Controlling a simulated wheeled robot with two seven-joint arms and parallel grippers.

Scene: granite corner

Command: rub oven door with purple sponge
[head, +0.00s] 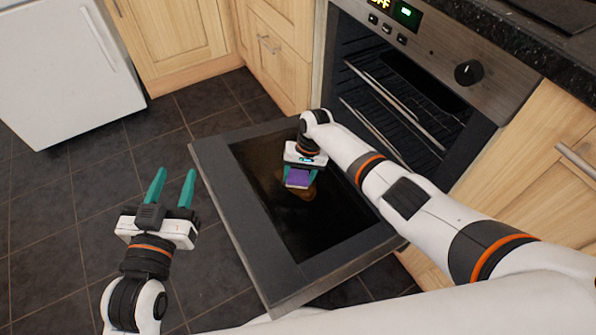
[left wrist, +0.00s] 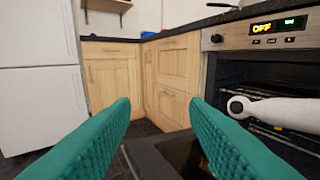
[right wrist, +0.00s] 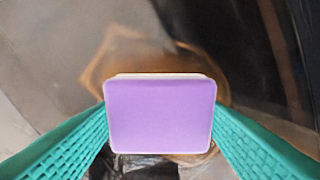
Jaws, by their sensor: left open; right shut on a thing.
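The oven door (head: 222,187) is folded down open, its dark glass inner face up, with a brownish stain (head: 303,192) on the glass. My right gripper (head: 298,180) is shut on the purple sponge (head: 298,177) and holds it over the stained part of the glass. The sponge (right wrist: 160,115) fills the middle of the right wrist view between the teal fingers, with a brown ring-like patch behind it. I cannot tell whether the sponge touches the glass. My left gripper (head: 172,188) is open and empty, left of the door above the floor.
The oven (head: 470,73) stands behind the door, with wire racks (head: 400,100) inside and its display lit. Wooden cabinets (head: 172,40) line the back, and a white appliance (head: 60,65) stands at far left. The dark tiled floor (head: 60,220) left of the door is clear.

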